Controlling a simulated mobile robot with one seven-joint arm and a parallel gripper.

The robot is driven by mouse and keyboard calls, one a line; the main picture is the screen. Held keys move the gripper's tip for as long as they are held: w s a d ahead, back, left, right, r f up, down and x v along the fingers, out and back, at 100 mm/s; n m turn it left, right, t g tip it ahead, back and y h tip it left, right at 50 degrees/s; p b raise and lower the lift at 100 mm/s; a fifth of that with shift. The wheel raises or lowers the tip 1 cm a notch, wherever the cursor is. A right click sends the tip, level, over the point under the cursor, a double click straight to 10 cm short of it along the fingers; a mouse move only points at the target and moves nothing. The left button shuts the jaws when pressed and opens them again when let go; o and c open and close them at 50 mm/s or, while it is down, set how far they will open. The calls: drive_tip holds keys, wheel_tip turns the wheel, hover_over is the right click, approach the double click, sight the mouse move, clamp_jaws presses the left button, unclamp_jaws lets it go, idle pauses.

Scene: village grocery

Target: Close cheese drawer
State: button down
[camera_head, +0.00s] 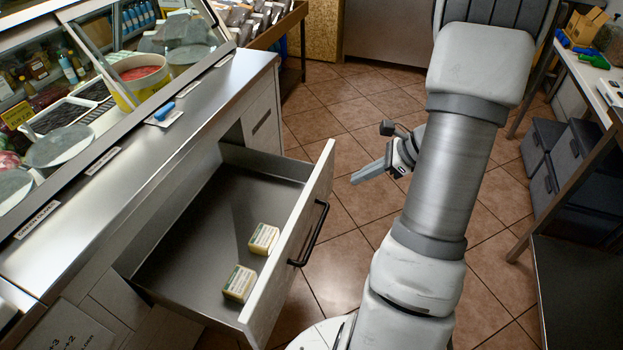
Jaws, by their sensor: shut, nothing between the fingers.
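The cheese drawer (187,229) is pulled well out from the counter, to the left of my arm. Its pale front panel (292,247) carries a dark bar handle (315,235) on the outer side. Two wrapped cheese blocks lie inside near the front: one (263,239) farther back and one (240,283) closer to me. My gripper (354,180) is shut and empty. It is in the air to the right of the drawer's far front corner, apart from the panel, with its fingers pointing left.
A steel countertop (205,107) with a glass display case stands above the drawer. The tiled floor (345,245) is clear in front of the drawer. Grey bins (570,160) and a table (585,75) stand at the right.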

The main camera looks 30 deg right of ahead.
wheel_tip(320, 180, down, 3)
drive_tip(key=d+m, duration=0.2)
drive_tip(key=d, duration=0.1)
drive_tip(key=b, duration=0.5)
approach(315, 194)
drive_tip(key=shift+t, duration=0.3)
drive_tip(key=f, duration=0.1)
drive_tip(key=w+a+f, duration=0.1)
drive_tip(key=f, duration=0.1)
drive_tip(key=a+f, duration=0.1)
drive_tip(key=shift+w+a+f, duration=0.25)
drive_tip(key=shift+w+f, duration=0.05)
drive_tip(key=shift+w, duration=0.05)
drive_tip(key=shift+w+a+r, duration=0.1)
drive_tip(key=shift+w+a, duration=0.15)
drive_tip(key=shift+w, duration=0.1)
drive_tip(key=w+a+p, duration=0.5)
drive_tip(key=w+a, duration=1.7)
drive_tip(key=w, duration=0.2)
drive_tip(key=shift+p, duration=0.3)
